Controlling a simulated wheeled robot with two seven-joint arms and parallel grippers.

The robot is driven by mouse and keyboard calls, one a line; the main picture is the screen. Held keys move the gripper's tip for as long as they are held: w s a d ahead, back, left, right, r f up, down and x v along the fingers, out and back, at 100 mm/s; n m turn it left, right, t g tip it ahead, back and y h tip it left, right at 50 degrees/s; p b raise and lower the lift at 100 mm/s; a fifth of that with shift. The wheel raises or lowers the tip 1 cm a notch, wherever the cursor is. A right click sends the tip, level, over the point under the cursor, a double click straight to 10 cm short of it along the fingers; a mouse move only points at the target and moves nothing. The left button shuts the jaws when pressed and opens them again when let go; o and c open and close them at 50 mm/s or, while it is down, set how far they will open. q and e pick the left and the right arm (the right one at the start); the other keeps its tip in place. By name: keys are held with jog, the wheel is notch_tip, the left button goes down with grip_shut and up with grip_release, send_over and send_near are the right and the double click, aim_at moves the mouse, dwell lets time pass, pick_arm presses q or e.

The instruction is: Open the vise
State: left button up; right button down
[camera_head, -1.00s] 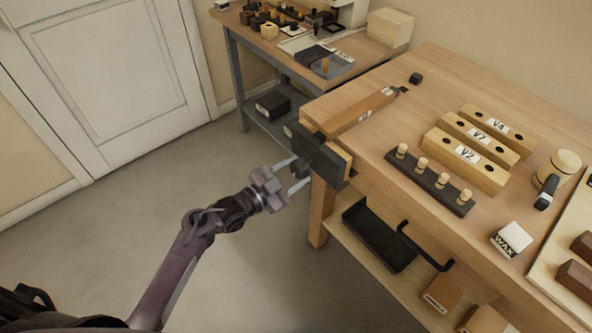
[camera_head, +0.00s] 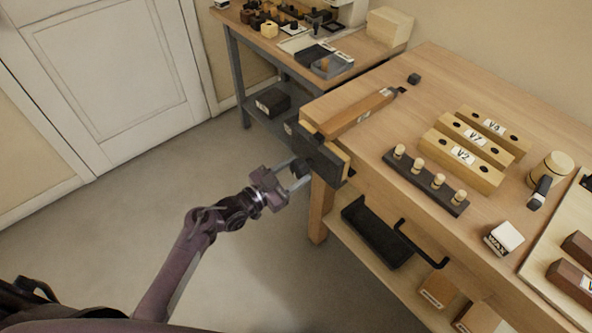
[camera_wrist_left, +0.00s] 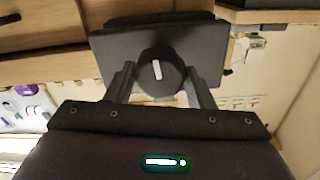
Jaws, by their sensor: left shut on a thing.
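The vise is on the near-left end of the wooden bench, with a dark front jaw (camera_head: 322,160) that also shows in the left wrist view (camera_wrist_left: 207,50). A round black knob (camera_wrist_left: 160,73) with a white mark sits on the jaw's outer face. My left gripper (camera_head: 297,174) is shut on this knob, with one finger on each side of it in the left wrist view. A long brown wooden bar (camera_head: 358,113) lies on the bench top behind the jaw. I cannot tell how tightly it is held. My right gripper is not in view.
The bench top (camera_head: 440,80) holds labelled wooden blocks (camera_head: 465,155), a dark peg rack (camera_head: 425,182) and a wax box (camera_head: 504,239). A black tray (camera_head: 376,232) is on the shelf below. A second table stands behind. The floor left of the vise is clear.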

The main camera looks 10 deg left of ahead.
pick_arm(q)
jog(key=n+p, duration=0.1)
jog(key=n, duration=0.1)
jog(key=shift+n+p, duration=0.3)
jog(key=shift+p, duration=0.05)
jog(key=shift+n, duration=0.7)
jog(key=shift+f, duration=0.1)
jog(key=shift+p, duration=0.3)
jog(key=shift+s+n+p, duration=0.1)
jog(key=shift+n+p, duration=0.35)
jog(key=shift+n, duration=0.35)
jog(key=shift+a+n+p, duration=0.1)
jog(key=shift+n+p, duration=0.3)
jog(key=shift+n, duration=0.8)
